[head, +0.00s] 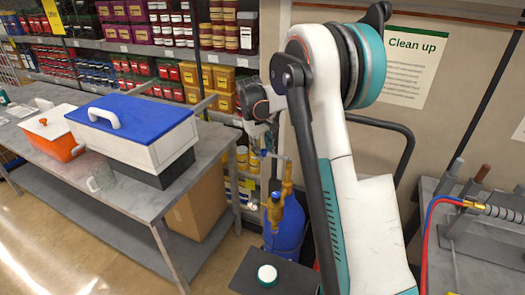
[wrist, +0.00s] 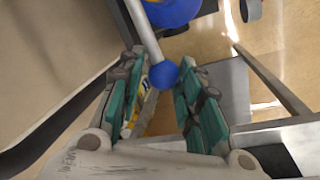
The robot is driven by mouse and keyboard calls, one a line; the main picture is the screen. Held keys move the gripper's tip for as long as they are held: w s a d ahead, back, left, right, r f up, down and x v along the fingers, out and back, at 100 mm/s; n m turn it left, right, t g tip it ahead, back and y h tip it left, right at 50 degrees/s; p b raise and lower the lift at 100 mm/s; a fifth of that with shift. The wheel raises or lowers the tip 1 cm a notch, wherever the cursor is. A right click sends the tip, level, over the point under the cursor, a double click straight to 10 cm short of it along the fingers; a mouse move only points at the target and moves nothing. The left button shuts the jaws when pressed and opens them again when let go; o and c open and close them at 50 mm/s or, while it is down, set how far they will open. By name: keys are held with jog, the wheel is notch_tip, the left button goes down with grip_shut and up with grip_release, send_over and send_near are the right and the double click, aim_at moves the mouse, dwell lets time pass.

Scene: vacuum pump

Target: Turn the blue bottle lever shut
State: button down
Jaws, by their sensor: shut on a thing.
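The blue bottle (head: 285,232) stands on the floor between the long table and my arm, with yellow fittings (head: 287,188) on top. In the wrist view its blue body (wrist: 172,12) shows at the top edge. A grey lever rod (wrist: 143,32) ends in a round blue knob (wrist: 164,74). My gripper (wrist: 165,72) has its green-padded fingers on both sides of this knob and is shut on it. In the head view my gripper (head: 258,140) is above the bottle, small and partly hidden by my own arm.
A grey table (head: 150,196) on the left holds a blue-lidded cooler (head: 135,125), an orange box (head: 52,136) and a glass mug (head: 101,178). Stocked shelves stand behind. A bench (head: 480,262) with hoses is at right. A dark low surface (head: 250,268) lies in front of the bottle.

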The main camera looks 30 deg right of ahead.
jog(key=shift+f, duration=0.1)
dwell(0.3)
jog(key=c, duration=1.3)
grip_release()
jog(key=r, duration=0.4)
jog(key=a+r, duration=0.1)
jog(key=r, duration=0.3)
jog(key=a+r, duration=0.1)
jog(key=r, duration=0.3)
jog(key=shift+a, duration=0.15)
